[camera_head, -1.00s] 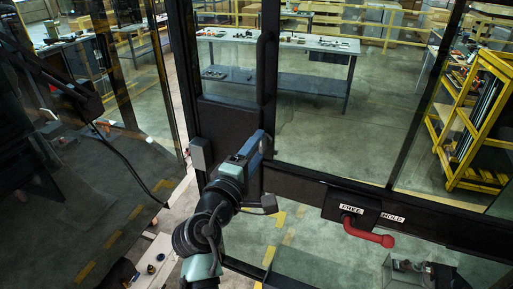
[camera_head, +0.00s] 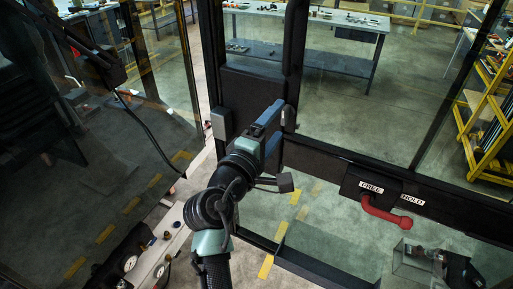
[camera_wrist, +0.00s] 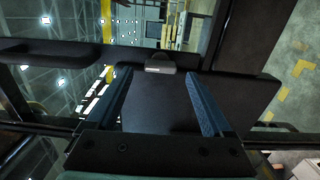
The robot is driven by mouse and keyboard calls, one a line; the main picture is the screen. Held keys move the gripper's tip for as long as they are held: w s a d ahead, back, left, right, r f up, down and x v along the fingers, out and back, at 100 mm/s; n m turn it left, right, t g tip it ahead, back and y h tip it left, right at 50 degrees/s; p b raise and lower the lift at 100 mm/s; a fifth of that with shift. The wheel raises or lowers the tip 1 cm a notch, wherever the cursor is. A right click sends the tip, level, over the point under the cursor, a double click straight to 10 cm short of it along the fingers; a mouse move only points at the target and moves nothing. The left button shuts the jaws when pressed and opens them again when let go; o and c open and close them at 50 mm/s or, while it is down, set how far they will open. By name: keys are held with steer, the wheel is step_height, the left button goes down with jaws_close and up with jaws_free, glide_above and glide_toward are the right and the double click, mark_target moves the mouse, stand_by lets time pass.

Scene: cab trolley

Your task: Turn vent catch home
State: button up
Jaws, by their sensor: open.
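My gripper (camera_head: 277,112) is raised in front of the dark door frame in the head view. In the wrist view my gripper (camera_wrist: 160,88) is open, with two blue fingers apart and nothing between their inner faces. A small grey piece (camera_wrist: 160,64) shows on the black panel beyond the fingertips. A red lever (camera_head: 386,212) sits on a black box with FREE and HOLD labels, right of my gripper and apart from it. Its grip points right and slightly down. I cannot tell which part is the vent catch.
A grey block (camera_head: 221,123) is on the frame just left of my gripper. Glass panes and dark bars surround the arm. A ledge with gauges (camera_head: 130,262) is at lower left. A workbench (camera_head: 310,62) and yellow rack (camera_head: 488,120) stand beyond the glass.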

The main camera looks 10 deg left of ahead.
steer(key=b+v, duration=0.4)
steer(key=v, duration=0.7)
steer(key=shift+s, duration=0.1)
steer(key=d+r+m+t+y+b, duration=0.3)
steer(key=r+m+t, duration=0.35)
steer(key=r, duration=0.75)
steer(key=s+d+r+m+t+y+b, duration=0.2)
steer(key=s+r+m, duration=0.5)
steer(key=s+r, duration=0.4)
step_height(320, 180, up, 3)
steer(key=shift+s+d+f+t+y, duration=0.25)
steer(key=shift+s+t+y, duration=0.1)
steer(key=shift+t+y, duration=0.7)
